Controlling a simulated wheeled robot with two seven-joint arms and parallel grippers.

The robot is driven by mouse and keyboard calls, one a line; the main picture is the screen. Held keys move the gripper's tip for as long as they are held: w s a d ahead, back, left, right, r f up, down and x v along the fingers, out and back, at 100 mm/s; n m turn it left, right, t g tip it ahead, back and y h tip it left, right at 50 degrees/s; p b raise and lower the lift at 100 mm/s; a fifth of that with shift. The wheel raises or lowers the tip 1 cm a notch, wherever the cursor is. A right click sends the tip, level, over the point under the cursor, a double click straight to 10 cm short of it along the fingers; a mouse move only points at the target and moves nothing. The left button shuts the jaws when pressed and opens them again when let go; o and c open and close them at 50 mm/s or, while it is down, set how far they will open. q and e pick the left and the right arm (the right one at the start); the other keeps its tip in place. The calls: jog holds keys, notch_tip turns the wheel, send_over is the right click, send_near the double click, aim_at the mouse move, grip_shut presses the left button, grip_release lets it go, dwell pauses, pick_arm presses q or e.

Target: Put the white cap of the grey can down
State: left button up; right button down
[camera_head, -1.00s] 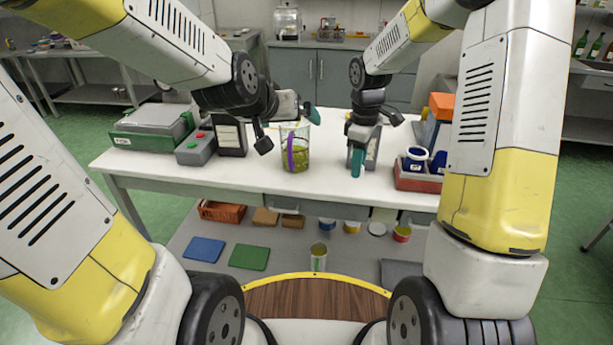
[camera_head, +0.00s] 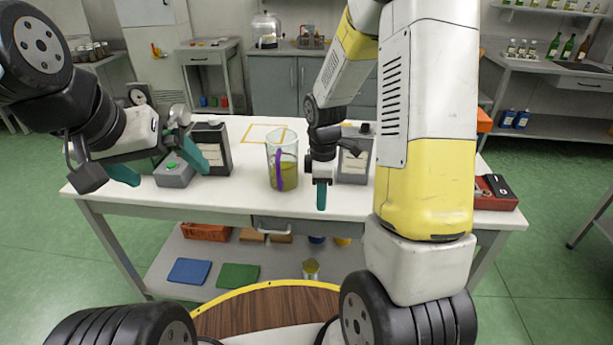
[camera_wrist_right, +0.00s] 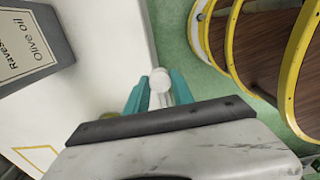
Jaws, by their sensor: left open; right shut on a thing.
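The white cap (camera_wrist_right: 160,82) shows between the teal fingers of my right gripper in the right wrist view. My right gripper (camera_head: 321,197) is shut on it, above the front edge of the table. In the head view the cap is hidden by the fingers. The grey can (camera_head: 353,168) stands upright on the table, just behind and right of this gripper; its label reads "Olive Oil" in the right wrist view (camera_wrist_right: 30,45). My left gripper (camera_head: 165,165) is open and empty at the left of the table, in front of the dark can.
A dark can (camera_head: 212,146) and a grey control box (camera_head: 175,172) stand farther left. A yellow outline (camera_head: 248,137) marks the table's rear. Bare tabletop lies around the jug.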

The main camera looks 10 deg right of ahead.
jog(key=w, duration=0.5)
jog(key=w+d, duration=0.1)
jog(key=w, duration=0.2)
jog(key=shift+f, duration=0.4)
jog(key=shift+a+f, duration=0.1)
jog(key=shift+f, duration=1.65)
jog(key=shift+f, duration=0.1)
jog(key=c, duration=1.1)
grip_release()
